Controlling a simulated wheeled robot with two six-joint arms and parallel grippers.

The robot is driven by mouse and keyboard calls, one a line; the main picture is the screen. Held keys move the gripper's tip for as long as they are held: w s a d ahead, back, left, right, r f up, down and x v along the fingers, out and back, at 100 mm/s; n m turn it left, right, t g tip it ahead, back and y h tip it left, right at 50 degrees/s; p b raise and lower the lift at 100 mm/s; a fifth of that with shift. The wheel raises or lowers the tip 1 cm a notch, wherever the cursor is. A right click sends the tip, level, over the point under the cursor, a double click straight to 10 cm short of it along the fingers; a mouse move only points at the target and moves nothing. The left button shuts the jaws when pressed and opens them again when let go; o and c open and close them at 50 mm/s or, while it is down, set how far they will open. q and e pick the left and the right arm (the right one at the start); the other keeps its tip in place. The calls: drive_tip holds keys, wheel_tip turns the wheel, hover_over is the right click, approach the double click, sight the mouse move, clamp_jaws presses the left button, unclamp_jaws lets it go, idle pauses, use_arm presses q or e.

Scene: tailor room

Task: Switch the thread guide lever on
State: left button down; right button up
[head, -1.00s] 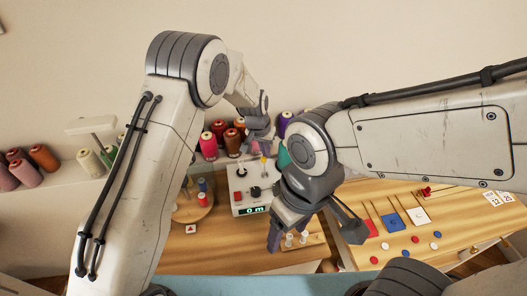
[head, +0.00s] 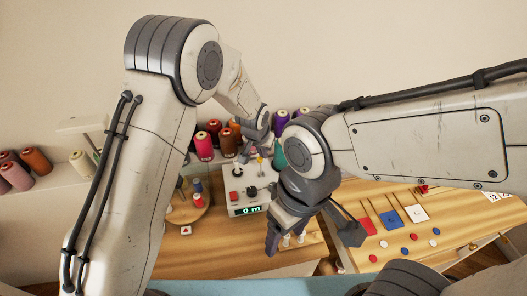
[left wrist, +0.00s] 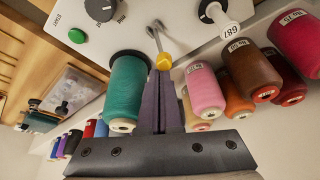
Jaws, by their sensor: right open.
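The thread guide lever shows in the left wrist view as a thin metal rod with a yellow tip (left wrist: 164,62). It stands on a white winding machine (left wrist: 205,48). My left gripper (left wrist: 158,82) has its two dark fingers together, with nothing seen between them. The fingertips point at the yellow tip and look very close to it; I cannot tell whether they touch. In the head view, the machine (head: 240,211) has a red button, black knob and green display, and the yellow tip (head: 260,160) shows behind it. My right gripper (head: 310,238) is open and empty, in front of the machine's right side.
Several thread spools surround the machine, including a teal spool (left wrist: 127,90) and a pink spool (left wrist: 205,92) on either side of the left fingers. A round spool stand (head: 188,217) is left of the machine. Colored chips and cards (head: 390,218) lie on the table at right.

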use_arm(q)
drive_tip(key=shift+s+d+f+b, duration=0.1)
drive_tip(key=shift+s+b, duration=0.45)
drive_tip(key=shift+s, duration=0.25)
drive_tip(key=shift+s+d+b, duration=0.1)
drive_tip(key=shift+s+b, duration=0.5)
drive_tip(key=shift+s, duration=0.2)
drive_tip(key=shift+w, duration=0.1)
drive_tip(key=shift+r+p, duration=0.8)
drive_tip(key=shift+r, duration=0.1)
